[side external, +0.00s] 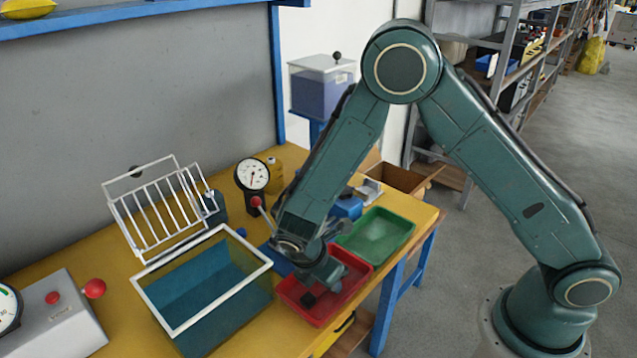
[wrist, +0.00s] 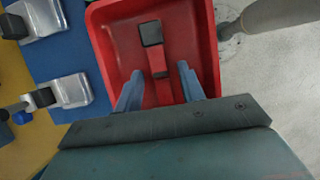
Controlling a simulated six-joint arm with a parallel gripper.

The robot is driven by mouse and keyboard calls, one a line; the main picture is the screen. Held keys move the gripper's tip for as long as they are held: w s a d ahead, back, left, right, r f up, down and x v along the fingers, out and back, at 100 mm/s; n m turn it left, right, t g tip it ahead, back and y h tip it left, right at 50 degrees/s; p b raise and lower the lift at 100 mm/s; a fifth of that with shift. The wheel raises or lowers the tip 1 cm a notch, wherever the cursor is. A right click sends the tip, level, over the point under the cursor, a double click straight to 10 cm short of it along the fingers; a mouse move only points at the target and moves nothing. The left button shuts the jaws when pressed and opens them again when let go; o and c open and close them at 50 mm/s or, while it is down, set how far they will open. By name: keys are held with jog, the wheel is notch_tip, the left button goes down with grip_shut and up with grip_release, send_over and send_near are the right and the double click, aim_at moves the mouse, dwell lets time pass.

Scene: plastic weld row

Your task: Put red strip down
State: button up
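The red strip (wrist: 157,60) lies in the red tray (wrist: 202,40), with a dark square block (wrist: 151,33) at its far end and a small dark patch partway along it. My gripper (wrist: 158,85) is open, its two blue-grey fingers apart on either side of the strip's near part, with gaps between. In the side view my gripper (side external: 322,278) is down in the red tray (side external: 361,268), near the dark block (side external: 307,298). The strip itself is not clear there. Whether the fingers touch the tray floor I cannot tell.
A green tray (side external: 402,222) sits behind the red tray. A white-rimmed tank (side external: 262,262), a wire rack (side external: 150,205) and a dial gauge (side external: 252,174) stand to the left. Metal clamps (wrist: 72,90) lie on a blue plate (wrist: 62,62) beside the red tray.

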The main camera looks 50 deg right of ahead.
aim_at(313, 294)
jog(key=shift+r, duration=0.2)
jog(key=shift+r, duration=0.25)
jog(key=v, duration=1.2)
jog(key=s+d+r+m+t+y, duration=0.1)
jog(key=s+d+r+m+y, duration=0.15)
jog(key=d+r+m, duration=0.35)
jog(key=s+d+r+m+t+y, duration=0.1)
jog(key=s+d+r+m, duration=0.25)
jog(key=r, duration=0.45)
jog(key=s+d+r+m+t, duration=0.1)
jog(key=s+d+r+m, duration=0.1)
jog(key=s+m, duration=0.2)
jog(key=s+d+r+m+t, duration=0.2)
jog(key=s+m, duration=0.2)
jog(key=s, duration=0.4)
jog(key=shift+s+d+r+t+y, duration=0.3)
jog(key=shift+s+y, duration=0.1)
jog(key=shift+y, duration=0.05)
jog(key=shift+m, duration=0.25)
